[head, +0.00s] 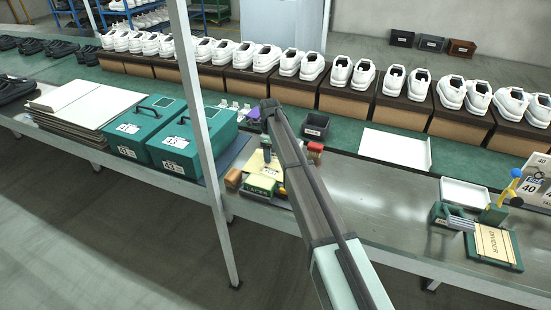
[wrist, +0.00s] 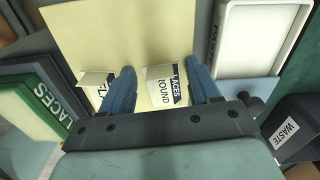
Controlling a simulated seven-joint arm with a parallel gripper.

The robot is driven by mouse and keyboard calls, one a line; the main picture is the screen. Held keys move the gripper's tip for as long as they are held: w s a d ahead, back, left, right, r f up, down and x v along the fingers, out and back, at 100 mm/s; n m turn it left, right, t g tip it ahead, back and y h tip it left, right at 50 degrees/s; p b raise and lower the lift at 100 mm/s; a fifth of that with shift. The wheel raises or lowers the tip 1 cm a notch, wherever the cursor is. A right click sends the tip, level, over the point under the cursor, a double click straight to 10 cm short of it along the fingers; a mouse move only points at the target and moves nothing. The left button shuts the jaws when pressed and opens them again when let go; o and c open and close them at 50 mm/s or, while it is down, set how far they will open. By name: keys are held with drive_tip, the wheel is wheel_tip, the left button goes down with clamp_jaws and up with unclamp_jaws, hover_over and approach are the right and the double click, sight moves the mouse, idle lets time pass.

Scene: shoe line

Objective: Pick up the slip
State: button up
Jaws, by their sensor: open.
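A small white slip (wrist: 160,88) printed "LACES ROUND" shows in the wrist view on a cream board (wrist: 105,30). My gripper (wrist: 163,72) is open, with its two blue fingers on either side of this slip. No contact between fingers and slip can be made out. A second white slip (wrist: 96,85), with its print partly covered, lies left of the left finger. In the head view my arm reaches down to the cream board (head: 258,163) on the bench, and the gripper is mostly hidden there.
In the wrist view a white tray (wrist: 222,55) stands right of the board. A dark bin (wrist: 285,115) marked "WASTE" is at lower right. A green-framed "LACES" holder (wrist: 42,108) is at left. Green boxes (head: 180,145) and rows of white shoes (head: 270,58) surround the bench spot.

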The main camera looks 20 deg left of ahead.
drive_tip(key=c, duration=1.1)
wheel_tip(320, 180, up, 10)
drive_tip(key=shift+r, duration=0.1)
idle(0.3)
